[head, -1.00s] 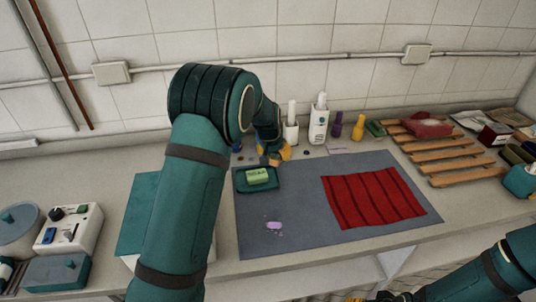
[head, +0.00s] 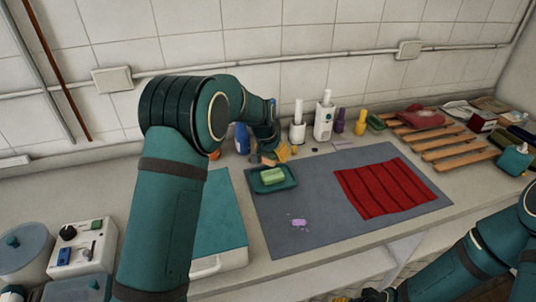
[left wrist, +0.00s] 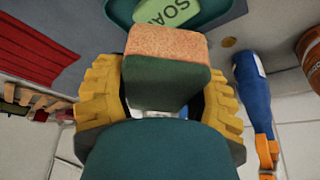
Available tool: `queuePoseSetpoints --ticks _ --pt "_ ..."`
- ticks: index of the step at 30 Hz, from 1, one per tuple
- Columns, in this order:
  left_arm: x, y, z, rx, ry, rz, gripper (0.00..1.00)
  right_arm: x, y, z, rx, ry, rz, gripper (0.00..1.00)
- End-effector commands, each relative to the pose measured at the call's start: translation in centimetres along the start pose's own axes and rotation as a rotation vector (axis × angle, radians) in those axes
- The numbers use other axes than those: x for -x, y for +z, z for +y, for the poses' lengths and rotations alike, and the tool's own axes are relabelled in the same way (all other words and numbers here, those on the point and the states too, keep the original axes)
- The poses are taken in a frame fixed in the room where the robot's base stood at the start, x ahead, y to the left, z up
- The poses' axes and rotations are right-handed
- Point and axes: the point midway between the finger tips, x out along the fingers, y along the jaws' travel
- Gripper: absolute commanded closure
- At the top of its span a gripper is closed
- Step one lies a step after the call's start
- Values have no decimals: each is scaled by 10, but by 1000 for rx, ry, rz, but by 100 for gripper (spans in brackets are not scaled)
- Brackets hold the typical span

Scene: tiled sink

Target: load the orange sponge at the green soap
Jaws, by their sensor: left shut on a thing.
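The green soap (head: 273,176) lies in a dark teal dish (head: 288,184) at the far left of the grey mat. In the left wrist view the soap (left wrist: 168,11) shows its lettering, just beyond the sponge. My left gripper (head: 272,157) is behind the dish, at its far edge. In the left wrist view its yellow fingers are shut on the sponge (left wrist: 167,44), which has an orange face and a dark green side. The sponge is close to the dish; I cannot tell whether they touch. My right gripper (head: 365,297) is barely in view at the bottom edge.
A red ribbed cloth (head: 392,187) and a purple smear (head: 299,223) are on the grey mat (head: 340,225). Bottles stand at the back, including a blue one (head: 242,138). A wooden rack (head: 455,148) is at the right.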

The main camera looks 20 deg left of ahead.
Motion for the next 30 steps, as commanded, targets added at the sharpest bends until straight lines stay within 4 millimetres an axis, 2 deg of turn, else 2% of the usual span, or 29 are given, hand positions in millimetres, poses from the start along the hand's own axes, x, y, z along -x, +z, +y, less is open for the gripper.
queuePoseSetpoints --ticks 11,24,30 --pt "-7 1 3 -13 4 1 70 -6 2 2 1 0 -4 53" --pt "-46 17 3 -11 4 1 70 -31 14 12 8 -3 -28 53" --pt "-56 21 3 -12 4 1 70 -36 18 14 10 -3 -35 53"
